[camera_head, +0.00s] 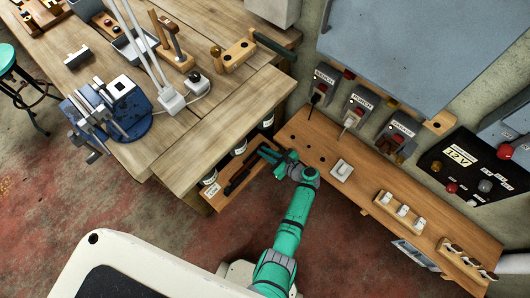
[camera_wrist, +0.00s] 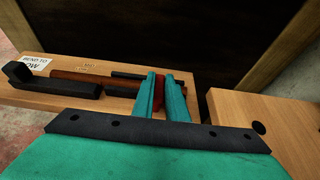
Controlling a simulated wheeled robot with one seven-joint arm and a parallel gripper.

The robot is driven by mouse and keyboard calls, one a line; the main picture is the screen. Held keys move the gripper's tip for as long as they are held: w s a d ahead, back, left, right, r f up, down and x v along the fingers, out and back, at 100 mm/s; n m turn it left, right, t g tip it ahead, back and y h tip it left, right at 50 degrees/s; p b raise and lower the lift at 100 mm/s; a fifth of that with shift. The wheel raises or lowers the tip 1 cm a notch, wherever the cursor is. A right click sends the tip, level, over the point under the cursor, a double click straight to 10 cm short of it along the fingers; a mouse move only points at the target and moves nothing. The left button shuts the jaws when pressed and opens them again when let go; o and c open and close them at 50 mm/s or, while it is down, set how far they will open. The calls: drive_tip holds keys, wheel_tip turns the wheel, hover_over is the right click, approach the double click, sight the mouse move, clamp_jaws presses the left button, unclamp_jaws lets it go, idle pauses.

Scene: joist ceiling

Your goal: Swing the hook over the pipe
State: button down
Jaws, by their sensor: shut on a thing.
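My gripper (camera_head: 279,158) is over a low wooden shelf (camera_head: 215,201) beside the workbench. In the wrist view its two teal fingers (camera_wrist: 161,88) are shut on a narrow red piece (camera_wrist: 159,92). A black bar with a raised, hook-like end (camera_wrist: 22,74) lies along the wooden board to the left of the fingers. A reddish-brown rod (camera_wrist: 88,78) and a thinner dark rod lie behind it. I cannot tell whether the red piece joins the bar or a rod. No pipe can be told apart for certain.
A label (camera_wrist: 35,61) stands at the board's left end. In the head view a wooden ledge (camera_head: 318,178) carries a white switch (camera_head: 342,170). The workbench (camera_head: 160,150) stands left.

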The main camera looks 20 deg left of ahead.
drive_tip(key=shift+s+f, duration=0.1)
drive_tip(key=shift+s, duration=0.05)
idle(0.3)
drive_tip(key=c, duration=1.8)
unclamp_jaws()
drive_tip(key=shift+o, duration=0.2)
drive_tip(key=shift+w, duration=0.2)
drive_tip(key=v, duration=1.1)
